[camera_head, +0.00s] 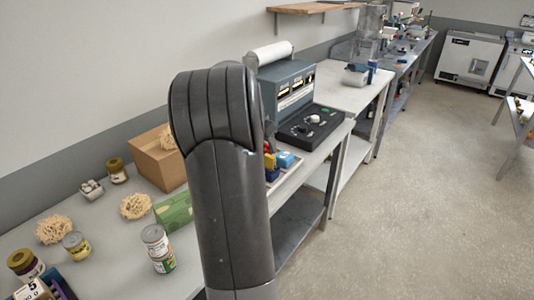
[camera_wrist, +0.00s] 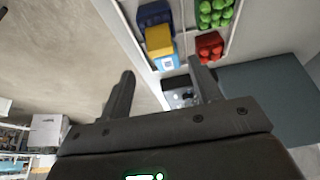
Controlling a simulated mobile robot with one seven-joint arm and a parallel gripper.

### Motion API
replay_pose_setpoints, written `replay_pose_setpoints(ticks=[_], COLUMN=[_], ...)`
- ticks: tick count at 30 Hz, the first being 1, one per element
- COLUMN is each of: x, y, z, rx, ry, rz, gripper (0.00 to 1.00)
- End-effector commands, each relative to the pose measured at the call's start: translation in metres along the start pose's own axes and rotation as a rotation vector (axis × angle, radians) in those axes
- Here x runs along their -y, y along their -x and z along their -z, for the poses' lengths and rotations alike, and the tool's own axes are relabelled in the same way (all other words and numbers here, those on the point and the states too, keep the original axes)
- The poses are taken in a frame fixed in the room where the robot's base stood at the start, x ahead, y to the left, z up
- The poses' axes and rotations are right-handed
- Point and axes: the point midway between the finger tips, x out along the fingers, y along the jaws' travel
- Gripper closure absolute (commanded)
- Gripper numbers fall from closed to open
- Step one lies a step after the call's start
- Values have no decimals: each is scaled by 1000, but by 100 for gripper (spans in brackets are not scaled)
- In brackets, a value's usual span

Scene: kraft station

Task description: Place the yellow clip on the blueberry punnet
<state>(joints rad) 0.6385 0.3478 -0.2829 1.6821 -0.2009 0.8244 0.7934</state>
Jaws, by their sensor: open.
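In the wrist view a small yellow block-like piece (camera_wrist: 159,41), which may be the yellow clip, lies in a pale tray between a dark blue item (camera_wrist: 154,15) and a blue piece with a white label (camera_wrist: 167,63). The dark blue item may be the blueberry punnet; I cannot tell for certain. The yellow piece (camera_head: 270,161) also shows in the head view, partly behind my arm. My gripper (camera_wrist: 161,69) is open, its fingers apart with nothing held between them, pointing toward the tray. In the head view my arm hides the gripper.
The tray (camera_wrist: 237,35) also holds a green punnet (camera_wrist: 215,12) and a red item (camera_wrist: 210,46). A cardboard box (camera_head: 157,160), green box (camera_head: 174,210) and several cans crowd the bench left.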

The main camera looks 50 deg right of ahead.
Motion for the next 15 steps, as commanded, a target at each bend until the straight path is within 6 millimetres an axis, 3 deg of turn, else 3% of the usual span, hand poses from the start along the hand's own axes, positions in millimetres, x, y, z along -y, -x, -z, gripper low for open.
replay_pose_setpoints(ticks=[4, 15], x=[0, 3], y=[21, 36], z=[0, -7], rx=[-1, 3], ry=[0, 18], rz=[1, 12], gripper=[42, 42])
